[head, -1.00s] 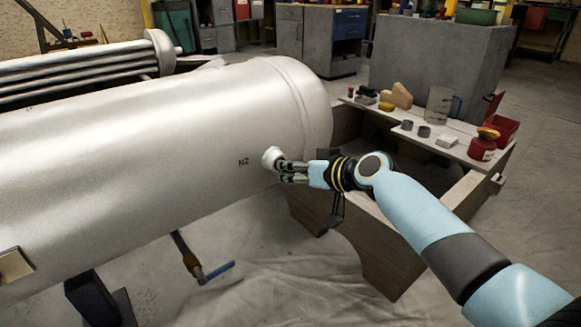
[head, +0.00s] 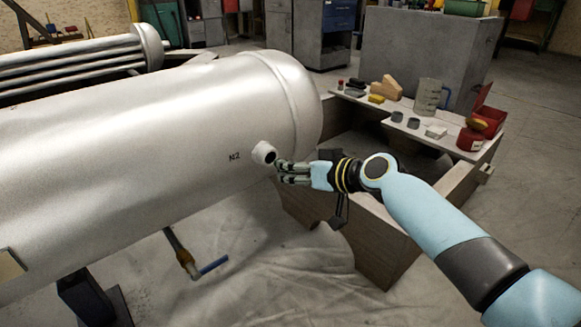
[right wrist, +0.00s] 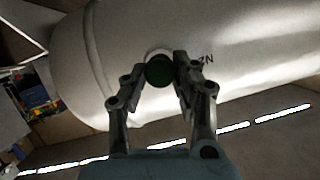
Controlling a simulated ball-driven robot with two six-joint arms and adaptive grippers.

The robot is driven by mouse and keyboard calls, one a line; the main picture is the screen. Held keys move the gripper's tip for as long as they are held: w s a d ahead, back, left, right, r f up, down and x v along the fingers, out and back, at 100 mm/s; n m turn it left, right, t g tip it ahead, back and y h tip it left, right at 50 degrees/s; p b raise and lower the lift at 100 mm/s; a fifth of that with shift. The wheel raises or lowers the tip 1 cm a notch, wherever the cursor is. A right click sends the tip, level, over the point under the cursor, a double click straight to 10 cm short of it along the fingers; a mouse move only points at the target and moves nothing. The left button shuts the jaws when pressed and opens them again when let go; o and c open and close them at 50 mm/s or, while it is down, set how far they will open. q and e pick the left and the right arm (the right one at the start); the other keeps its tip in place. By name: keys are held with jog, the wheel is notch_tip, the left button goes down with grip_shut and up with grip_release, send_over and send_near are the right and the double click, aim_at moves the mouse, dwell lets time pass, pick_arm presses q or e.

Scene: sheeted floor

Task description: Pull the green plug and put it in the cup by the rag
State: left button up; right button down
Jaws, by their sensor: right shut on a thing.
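The green plug (right wrist: 160,70) shows as a dark green disc between the fingertips of my right gripper in the right wrist view. My right gripper (head: 280,172) is shut on it, just off the mouth of the white nozzle (head: 262,151) marked N2 on the silver tank. Two small grey cups (head: 397,116) and (head: 413,123) stand on the bench shelf. A pale, flat folded piece (head: 436,132), possibly the rag, lies beside the nearer cup. My left gripper is out of view.
The big silver tank (head: 150,130) fills the left. The shelf (head: 455,147) also bears a red can (head: 470,139), a red box (head: 490,120), a metal jug (head: 428,96), wooden blocks (head: 388,87) and a yellow piece (head: 376,98). An open wooden frame lies below it.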

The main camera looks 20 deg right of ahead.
jog(key=shift+s+d, duration=0.15)
jog(key=shift+s, duration=0.2)
jog(key=s, duration=0.1)
jog(key=s+d, duration=0.1)
jog(key=s, duration=0.1)
jog(key=shift+s+d, duration=0.15)
jog(key=shift+s, duration=0.15)
dwell(0.5)
dwell(0.3)
